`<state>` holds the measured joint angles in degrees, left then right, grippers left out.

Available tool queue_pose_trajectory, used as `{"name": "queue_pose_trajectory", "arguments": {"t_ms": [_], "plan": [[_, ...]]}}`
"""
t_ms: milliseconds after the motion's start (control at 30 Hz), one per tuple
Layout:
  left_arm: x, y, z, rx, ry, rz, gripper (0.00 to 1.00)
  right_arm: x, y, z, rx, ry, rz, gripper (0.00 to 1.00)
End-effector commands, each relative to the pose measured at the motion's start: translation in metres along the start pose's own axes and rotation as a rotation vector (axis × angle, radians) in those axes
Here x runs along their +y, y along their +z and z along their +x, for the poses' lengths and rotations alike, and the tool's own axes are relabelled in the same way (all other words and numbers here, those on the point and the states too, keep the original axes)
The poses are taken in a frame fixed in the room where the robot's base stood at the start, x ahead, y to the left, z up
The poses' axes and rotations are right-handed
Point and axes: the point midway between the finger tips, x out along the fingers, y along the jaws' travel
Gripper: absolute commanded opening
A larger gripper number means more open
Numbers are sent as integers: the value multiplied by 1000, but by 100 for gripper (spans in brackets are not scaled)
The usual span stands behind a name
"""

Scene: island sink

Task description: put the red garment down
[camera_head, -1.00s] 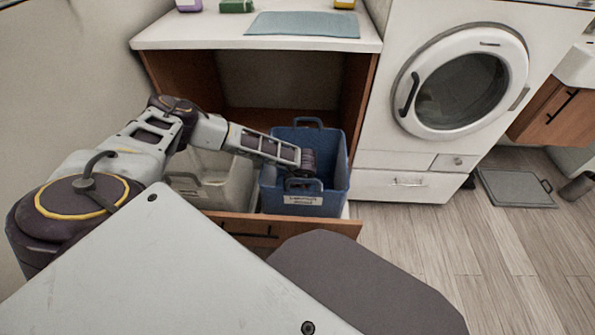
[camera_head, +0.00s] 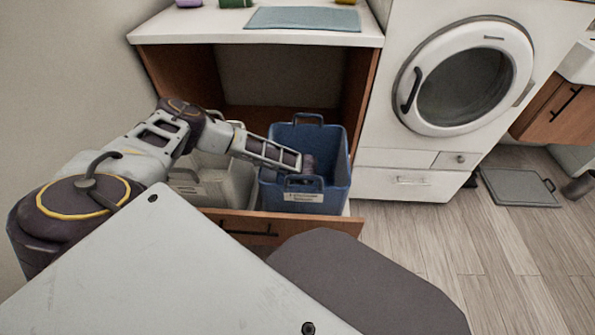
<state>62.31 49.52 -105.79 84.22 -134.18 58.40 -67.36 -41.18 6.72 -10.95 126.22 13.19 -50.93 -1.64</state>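No red garment shows in the head view. My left arm comes in from the left and reaches over the grey basket into the blue basket (camera_head: 335,192). Its wrist end is inside the blue basket, and the gripper's fingers are hidden below the rim, so I cannot tell whether it is open or shut or what it holds. The inside bottom of the blue basket is hidden too. My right gripper is not in view.
A grey basket (camera_head: 232,186) stands left of the blue one in the pulled-out drawer (camera_head: 330,222). A white counter with a blue-grey mat (camera_head: 303,18) is above. A white washing machine (camera_head: 400,178) stands right. The wooden floor at right is mostly clear.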

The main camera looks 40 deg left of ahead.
Motion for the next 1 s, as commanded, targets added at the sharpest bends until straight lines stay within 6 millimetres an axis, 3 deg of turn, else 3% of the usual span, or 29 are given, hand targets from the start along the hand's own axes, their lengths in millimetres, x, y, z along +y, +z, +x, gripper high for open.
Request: {"name": "queue_pose_trajectory", "arguments": {"t_ms": [267,300,433,1000], "plan": [[0,0,1,1,1,-1,32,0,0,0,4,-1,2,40],[0,0,1,0,0,-1,66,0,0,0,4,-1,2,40],[0,0,1,0,0,-1,83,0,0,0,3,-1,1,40],[0,0,-5,0,0,-1,85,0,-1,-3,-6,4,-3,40]]}}
